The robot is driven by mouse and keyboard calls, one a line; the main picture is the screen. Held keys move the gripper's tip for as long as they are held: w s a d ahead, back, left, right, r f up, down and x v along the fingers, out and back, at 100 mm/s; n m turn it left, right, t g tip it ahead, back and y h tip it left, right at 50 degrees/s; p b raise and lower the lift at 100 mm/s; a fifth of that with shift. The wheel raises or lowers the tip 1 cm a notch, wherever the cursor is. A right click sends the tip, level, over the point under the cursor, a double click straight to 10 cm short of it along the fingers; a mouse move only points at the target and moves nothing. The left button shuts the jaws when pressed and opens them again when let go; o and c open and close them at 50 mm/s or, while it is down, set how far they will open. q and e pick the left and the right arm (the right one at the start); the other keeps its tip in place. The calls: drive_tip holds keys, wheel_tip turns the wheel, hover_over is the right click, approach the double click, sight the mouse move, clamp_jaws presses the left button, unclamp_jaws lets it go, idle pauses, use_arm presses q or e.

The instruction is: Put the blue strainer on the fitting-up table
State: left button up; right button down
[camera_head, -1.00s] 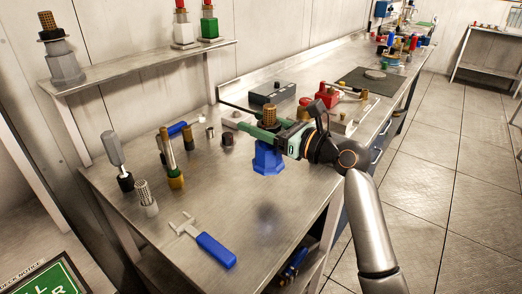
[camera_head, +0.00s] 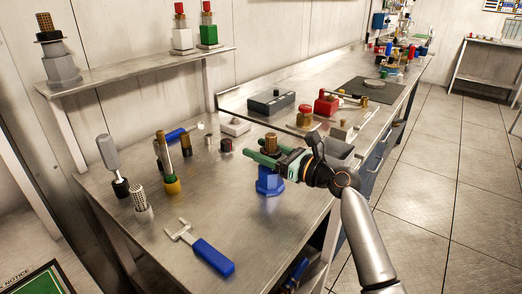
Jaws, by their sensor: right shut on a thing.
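The blue strainer (camera_head: 269,182) has a blue faceted body with a brass, ribbed top. It is upright over the near metal table (camera_head: 240,225), close to its right edge. My right gripper (camera_head: 272,160) comes in from the right with green fingers and is shut on the strainer around its upper part, partly hiding it. The strainer's base is at or just above the tabletop; I cannot tell whether it touches. My left gripper is not in view.
Several upright tools and fittings, including a mesh-topped one (camera_head: 141,202), stand at the left. A red device (camera_head: 327,103) and a dark box (camera_head: 270,102) are behind. A shelf (camera_head: 150,68) holds other strainers. Tabletop around the strainer's front is clear.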

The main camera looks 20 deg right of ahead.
drive_tip(key=shift+c, duration=0.8)
unclamp_jaws()
drive_tip(key=v, duration=1.2)
drive_tip(key=shift+p, duration=0.35)
drive_tip(key=shift+r, duration=0.1)
